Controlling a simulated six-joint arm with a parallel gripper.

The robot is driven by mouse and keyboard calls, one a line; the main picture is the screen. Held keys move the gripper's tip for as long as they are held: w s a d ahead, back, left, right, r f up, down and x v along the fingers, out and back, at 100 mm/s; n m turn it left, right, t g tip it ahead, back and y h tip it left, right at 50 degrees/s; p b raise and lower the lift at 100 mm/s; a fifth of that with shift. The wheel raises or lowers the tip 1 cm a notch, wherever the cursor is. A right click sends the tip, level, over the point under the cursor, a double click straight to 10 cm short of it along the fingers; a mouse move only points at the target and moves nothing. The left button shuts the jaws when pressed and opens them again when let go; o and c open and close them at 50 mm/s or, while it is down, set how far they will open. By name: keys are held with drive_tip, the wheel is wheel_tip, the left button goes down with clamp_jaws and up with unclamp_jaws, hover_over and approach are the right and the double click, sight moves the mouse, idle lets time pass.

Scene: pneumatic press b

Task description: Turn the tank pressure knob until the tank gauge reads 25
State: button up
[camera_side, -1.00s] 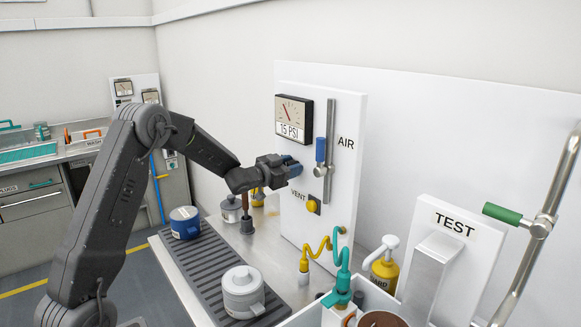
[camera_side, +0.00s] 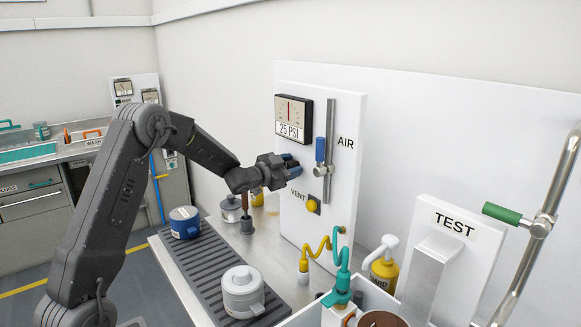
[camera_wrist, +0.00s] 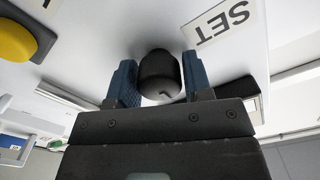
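The tank gauge (camera_side: 293,118) is at the top of the white AIR panel (camera_side: 300,225) in the side view. Its display reads 25 PSI and its red needle stands about upright. The black pressure knob (camera_wrist: 160,74) shows in the wrist view below a SET label (camera_wrist: 227,22); my gripper hides it in the side view. My gripper (camera_side: 291,167) is at the panel face below the gauge. Its blue fingers (camera_wrist: 160,80) are parted, one on each side of the knob, with narrow gaps showing. The gripper is open around the knob.
A blue-handled AIR lever (camera_side: 320,150) is just right of my gripper. A yellow VENT button (camera_side: 313,205) sits below it. Pots stand on and behind the dark ribbed strip (camera_side: 212,262). A yellow and a teal hose rise in front of the panel.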

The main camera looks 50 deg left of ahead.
drive_tip(key=o, duration=0.3)
drive_tip(key=s, duration=1.4)
drive_tip(key=shift+w, duration=0.1)
drive_tip(key=s+d+r+n+g+y, duration=0.4)
drive_tip(key=d+r+g, duration=0.1)
drive_tip(key=d, duration=0.5)
drive_tip(key=s+d+g+h, duration=0.1)
drive_tip(key=s+d+g, duration=0.1)
drive_tip(key=s+d, duration=0.3)
drive_tip(key=s+d+f+g+h, duration=0.1)
drive_tip(key=s+d+g, duration=0.2)
drive_tip(key=s+d, duration=0.2)
drive_tip(key=s+d+n+g+h, duration=0.1)
drive_tip(key=s+d, duration=0.3)
drive_tip(key=s, duration=0.5)
drive_tip(key=shift+s+d+f+g+h, duration=0.1)
drive_tip(key=shift+d+f+g+h, duration=0.3)
drive_tip(key=shift+g, duration=0.3)
